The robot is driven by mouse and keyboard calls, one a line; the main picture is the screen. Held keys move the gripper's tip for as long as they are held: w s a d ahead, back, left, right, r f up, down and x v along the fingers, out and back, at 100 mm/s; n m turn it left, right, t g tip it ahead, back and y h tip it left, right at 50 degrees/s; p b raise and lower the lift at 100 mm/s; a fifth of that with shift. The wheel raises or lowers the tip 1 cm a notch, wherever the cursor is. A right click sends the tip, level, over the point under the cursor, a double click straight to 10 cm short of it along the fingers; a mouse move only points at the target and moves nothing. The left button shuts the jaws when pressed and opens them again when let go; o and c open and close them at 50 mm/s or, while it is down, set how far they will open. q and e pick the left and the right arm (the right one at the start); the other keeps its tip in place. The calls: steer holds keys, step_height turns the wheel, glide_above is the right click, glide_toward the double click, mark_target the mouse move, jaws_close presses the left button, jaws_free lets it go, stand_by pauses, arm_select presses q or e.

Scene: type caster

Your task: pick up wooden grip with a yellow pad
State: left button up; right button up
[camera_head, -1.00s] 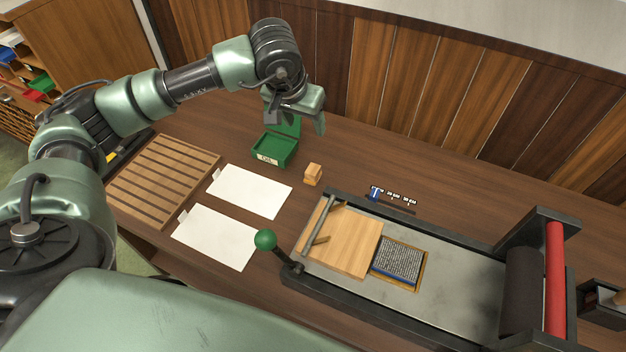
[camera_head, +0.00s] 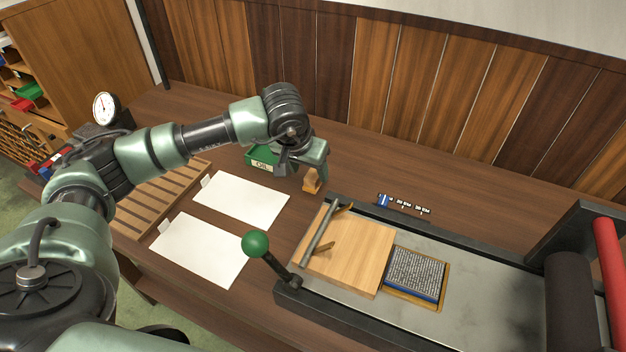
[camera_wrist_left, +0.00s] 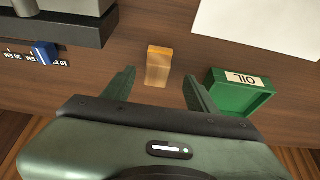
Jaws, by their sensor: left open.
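The wooden grip (camera_head: 312,181) is a small light-brown block on the table, right of the green box. In the head view my left gripper (camera_head: 303,170) hangs over it and hides part of it. In the left wrist view the wooden grip (camera_wrist_left: 158,66) lies ahead of and between the two fingertips of my open left gripper (camera_wrist_left: 158,84), touching neither. Its side toward the gripper looks paler and yellower; I cannot tell clearly whether that is the pad. My right gripper is not in view.
A green box labelled OIL (camera_head: 262,158) stands close by, beside one finger in the left wrist view (camera_wrist_left: 238,95). White sheets (camera_head: 240,199) lie to the left. The press bed (camera_head: 355,300) with a green-knobbed lever (camera_head: 256,244) is at right. Small labelled pieces (camera_head: 405,204) lie behind it.

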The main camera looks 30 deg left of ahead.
mark_target(313, 175)
arm_select(q)
steer(key=x, duration=0.3)
steer(key=shift+w+d+f+p, duration=0.2)
steer(key=shift+w+f+p, duration=0.1)
steer(key=shift+p, duration=0.1)
steer(key=shift+f, duration=0.2)
jaws_close()
steer(key=shift+w+r, duration=0.1)
steer(key=shift+r, duration=0.05)
step_height(313, 175, up, 20)
steer(key=b, duration=0.2)
steer(key=c, duration=1)
jaws_free()
jaws_close()
